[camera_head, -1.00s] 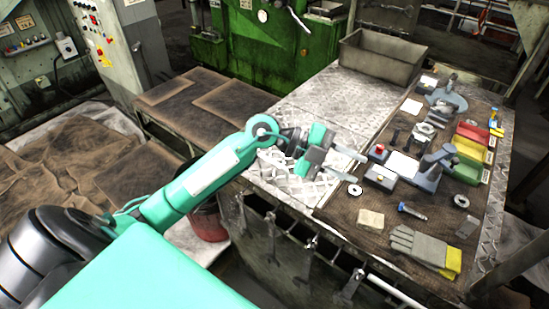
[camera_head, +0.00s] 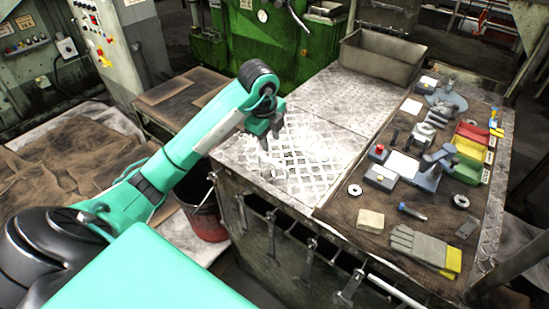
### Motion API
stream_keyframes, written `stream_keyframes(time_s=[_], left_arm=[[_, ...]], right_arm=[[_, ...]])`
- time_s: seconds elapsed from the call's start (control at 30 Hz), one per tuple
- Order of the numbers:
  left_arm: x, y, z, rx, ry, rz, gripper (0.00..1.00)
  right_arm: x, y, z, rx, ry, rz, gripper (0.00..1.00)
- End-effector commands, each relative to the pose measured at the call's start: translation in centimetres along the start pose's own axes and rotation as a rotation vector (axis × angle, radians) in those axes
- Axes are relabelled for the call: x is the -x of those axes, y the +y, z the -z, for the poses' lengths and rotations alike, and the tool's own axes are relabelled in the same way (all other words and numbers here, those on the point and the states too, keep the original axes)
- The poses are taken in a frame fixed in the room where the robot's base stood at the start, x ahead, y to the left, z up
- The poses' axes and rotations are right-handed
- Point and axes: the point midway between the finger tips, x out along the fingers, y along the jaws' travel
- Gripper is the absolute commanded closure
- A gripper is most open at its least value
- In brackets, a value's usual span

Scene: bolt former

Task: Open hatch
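I cannot pick out the hatch for certain. A green machine (camera_head: 262,45) stands at the back, with a flat front, a round dial and a lever-like handle (camera_head: 297,18) near its top; its upper part is cut off by the frame edge. My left arm reaches in from the left, and my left gripper (camera_head: 272,158) hangs over the left edge of the metal-plated bench top, well apart from the green machine. My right gripper is out of view.
The bench (camera_head: 330,105) carries a grey metal bin (camera_head: 383,60), a glove (camera_head: 420,245), small tools and coloured trays on its right side. A red bucket (camera_head: 205,218) stands beside it. A low brown-topped platform (camera_head: 180,95) lies before the green machine. The plated top is mostly clear.

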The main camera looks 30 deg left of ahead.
Motion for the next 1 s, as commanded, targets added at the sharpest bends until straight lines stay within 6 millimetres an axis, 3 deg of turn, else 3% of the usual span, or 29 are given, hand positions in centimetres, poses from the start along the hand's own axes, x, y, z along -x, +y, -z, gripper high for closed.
stream_keyframes(time_s=[0.2, 0.43, 0.6, 0.87, 0.9, 1.0], left_arm=[[-4.6, 0.1, 0.1, 0.000, 0.002, -0.005, 0.67], [-8.2, 0.1, 0.1, -0.002, 0.002, -0.003, 0.67], [-9.4, 0.0, 0.1, -0.003, 0.001, 0.000, 0.67], [-9.6, 0.0, 0.1, -0.003, 0.001, 0.001, 0.67], [-9.6, 0.0, 0.1, -0.003, 0.001, 0.001, 0.69], [-9.6, 0.0, 0.1, -0.003, 0.001, 0.001, 0.89]], right_arm=[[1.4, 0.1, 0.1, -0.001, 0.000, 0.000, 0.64], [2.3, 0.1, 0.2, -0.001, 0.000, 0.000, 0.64], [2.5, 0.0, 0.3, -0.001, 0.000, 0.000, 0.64], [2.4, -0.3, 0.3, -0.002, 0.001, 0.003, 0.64], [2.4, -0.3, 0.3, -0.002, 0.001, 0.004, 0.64], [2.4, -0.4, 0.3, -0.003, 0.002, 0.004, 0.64]])
